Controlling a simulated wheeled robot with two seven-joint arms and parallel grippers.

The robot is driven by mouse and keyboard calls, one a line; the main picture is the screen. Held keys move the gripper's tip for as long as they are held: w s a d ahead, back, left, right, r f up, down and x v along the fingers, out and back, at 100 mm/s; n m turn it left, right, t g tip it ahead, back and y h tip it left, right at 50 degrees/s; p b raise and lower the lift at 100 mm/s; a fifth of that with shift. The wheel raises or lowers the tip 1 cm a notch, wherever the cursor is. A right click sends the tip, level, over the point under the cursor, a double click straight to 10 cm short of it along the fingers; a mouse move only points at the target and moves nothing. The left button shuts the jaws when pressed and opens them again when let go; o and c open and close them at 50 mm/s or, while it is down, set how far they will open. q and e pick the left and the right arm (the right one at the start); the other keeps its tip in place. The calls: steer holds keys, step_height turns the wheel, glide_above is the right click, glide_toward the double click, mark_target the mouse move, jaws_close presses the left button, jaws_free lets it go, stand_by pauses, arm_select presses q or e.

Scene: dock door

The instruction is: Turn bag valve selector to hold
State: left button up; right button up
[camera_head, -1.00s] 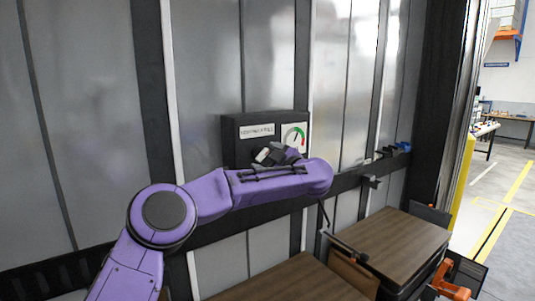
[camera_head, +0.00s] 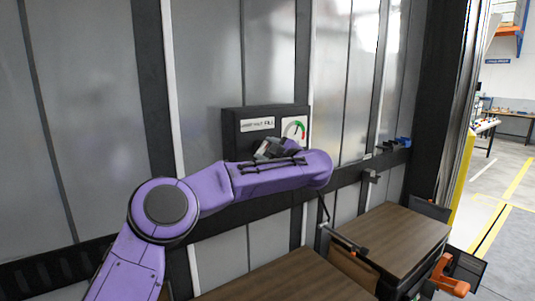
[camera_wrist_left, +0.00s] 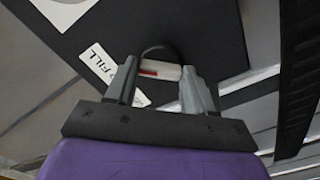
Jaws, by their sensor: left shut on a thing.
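A dark valve box (camera_head: 232,127) is on the metal wall, with a white label plate (camera_head: 257,123) and a round gauge with green and red marks. In the left wrist view, a light selector handle (camera_wrist_left: 160,69) with a red mark sits between the fingers, in front of a dark round base. My left gripper (camera_head: 268,150) is shut on this handle; it also shows in the left wrist view (camera_wrist_left: 158,80). "FILL" is readable on the label, at an angle in the wrist view. My forearm and gripper hide the lower box, so the pointed-to setting cannot be told.
Brown-topped crates (camera_head: 392,236) stand below my left arm. An orange part (camera_head: 447,276) is at lower right. Open floor lies far right.

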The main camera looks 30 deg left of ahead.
arm_select(q)
steer(key=n+b, duration=0.2)
steer(key=n, duration=0.2)
steer(key=shift+f, duration=0.2)
steer(key=shift+r+n+b, duration=0.1)
steer(key=shift+n+b, duration=1.15)
steer(key=shift+n, duration=0.75)
steer(key=o, duration=1)
steer(key=shift+o, duration=0.2)
steer(key=shift+s+d, duration=0.1)
steer(key=shift+d, duration=0.2)
steer(key=b+v, duration=0.3)
steer(key=v, duration=0.7)
